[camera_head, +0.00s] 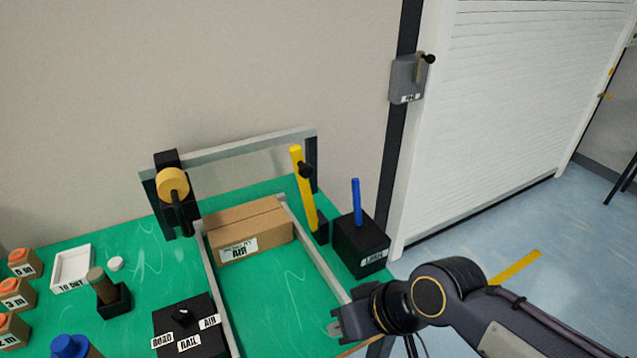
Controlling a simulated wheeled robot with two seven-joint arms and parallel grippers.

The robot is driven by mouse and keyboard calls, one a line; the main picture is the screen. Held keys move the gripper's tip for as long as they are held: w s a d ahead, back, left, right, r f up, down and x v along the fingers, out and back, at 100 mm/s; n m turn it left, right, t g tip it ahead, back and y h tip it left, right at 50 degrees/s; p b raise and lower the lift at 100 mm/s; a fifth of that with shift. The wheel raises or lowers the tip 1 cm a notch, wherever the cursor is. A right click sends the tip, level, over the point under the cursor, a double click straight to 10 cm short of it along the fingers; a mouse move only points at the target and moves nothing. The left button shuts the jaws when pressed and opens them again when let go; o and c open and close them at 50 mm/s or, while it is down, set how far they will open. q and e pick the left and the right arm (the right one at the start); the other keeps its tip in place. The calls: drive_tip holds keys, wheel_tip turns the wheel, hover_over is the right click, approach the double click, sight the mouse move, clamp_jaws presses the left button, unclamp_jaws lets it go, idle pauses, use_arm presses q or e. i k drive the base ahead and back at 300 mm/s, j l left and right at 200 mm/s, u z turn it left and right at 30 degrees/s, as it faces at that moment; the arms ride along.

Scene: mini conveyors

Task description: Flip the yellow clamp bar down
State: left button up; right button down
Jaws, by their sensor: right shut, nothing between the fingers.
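The yellow clamp bar (308,205) stands raised, nearly upright with a slight tilt, at the right of the rail frame. A black knob (305,170) sits on its upper half, and its foot is at a small black block (320,228). My right gripper (335,329) is shut and empty at the near right corner of the green table top, well in front of the bar and apart from it. My left gripper is not in view.
A cardboard box (265,218) lies between the rails (318,250), left of the bar. A black block (360,245) with an upright blue lever (356,200) stands right of the bar. A black selector box (190,328) is at front left. Green table between the rails is clear.

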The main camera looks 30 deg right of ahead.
sight(304, 171)
drive_tip(key=z, duration=1)
drive_tip(key=l+z, duration=0.15)
drive_tip(key=l, duration=0.1)
